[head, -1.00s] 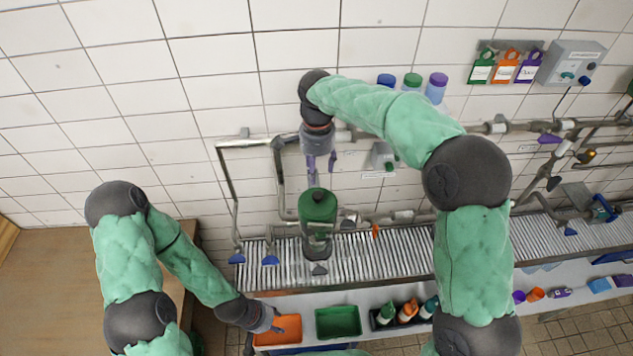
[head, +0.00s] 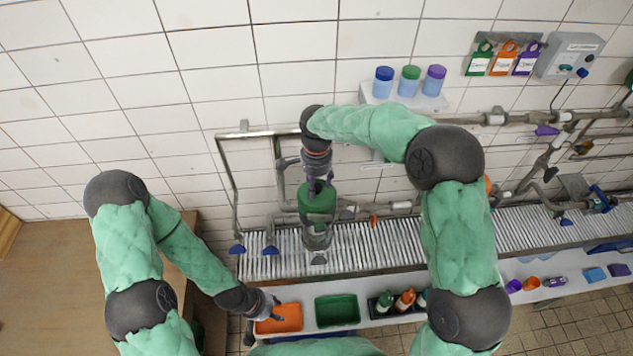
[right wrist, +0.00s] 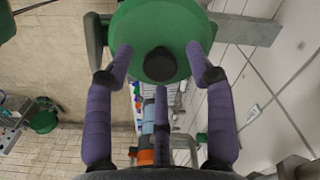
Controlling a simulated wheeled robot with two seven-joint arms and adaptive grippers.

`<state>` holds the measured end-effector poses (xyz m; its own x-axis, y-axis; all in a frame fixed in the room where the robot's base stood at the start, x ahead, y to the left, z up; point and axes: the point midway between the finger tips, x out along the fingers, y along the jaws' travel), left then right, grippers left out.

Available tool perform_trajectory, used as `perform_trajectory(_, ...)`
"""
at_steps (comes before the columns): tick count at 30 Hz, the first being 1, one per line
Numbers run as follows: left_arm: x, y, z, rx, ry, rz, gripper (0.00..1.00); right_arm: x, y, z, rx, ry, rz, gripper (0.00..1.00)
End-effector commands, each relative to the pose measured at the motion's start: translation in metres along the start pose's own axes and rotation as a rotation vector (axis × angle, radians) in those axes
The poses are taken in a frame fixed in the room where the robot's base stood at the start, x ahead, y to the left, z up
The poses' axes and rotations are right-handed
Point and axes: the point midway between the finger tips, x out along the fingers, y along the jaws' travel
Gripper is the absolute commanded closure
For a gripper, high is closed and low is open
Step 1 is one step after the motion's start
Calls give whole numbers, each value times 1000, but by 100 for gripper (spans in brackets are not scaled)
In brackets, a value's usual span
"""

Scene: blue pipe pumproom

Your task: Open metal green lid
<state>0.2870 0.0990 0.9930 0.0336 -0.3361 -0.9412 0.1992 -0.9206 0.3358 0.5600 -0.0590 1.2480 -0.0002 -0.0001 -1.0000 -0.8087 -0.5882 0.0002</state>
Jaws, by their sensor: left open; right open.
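The green lid (head: 318,197) tops a metal filter vessel mounted on the pipework against the tiled wall. In the right wrist view the round green lid (right wrist: 178,25) has a black knob (right wrist: 160,64) at its middle. My right gripper (head: 319,184) is right above the lid. In the right wrist view its purple fingers (right wrist: 159,70) are open and spread around the knob; whether they touch the lid I cannot tell. My left gripper (head: 270,304) is open and empty, close to the orange tray.
An orange tray (head: 279,318) and a green tray (head: 338,310) sit on the low shelf, with bottles (head: 404,301) to the right. A slatted drain grate (head: 370,245) runs below the pipes. Blue, green and purple jars (head: 409,81) stand on a wall shelf.

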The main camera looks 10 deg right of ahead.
Motion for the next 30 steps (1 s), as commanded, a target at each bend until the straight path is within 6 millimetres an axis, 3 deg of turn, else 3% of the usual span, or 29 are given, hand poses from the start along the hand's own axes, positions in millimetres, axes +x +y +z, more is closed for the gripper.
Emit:
perform_trajectory(1, 0, 0, 0, 0, 0, 0, 57, 0, 0, 0, 0, 0, 0, 45)
perform_trajectory(7, 0, 0, 0, 0, 0, 0, 57, 0, 0, 0, 0, 0, 0, 100)
perform_trajectory(30, 2, 0, 0, 0, 0, 0, 57, -9, -10, -6, 2, 3, -12, 100)
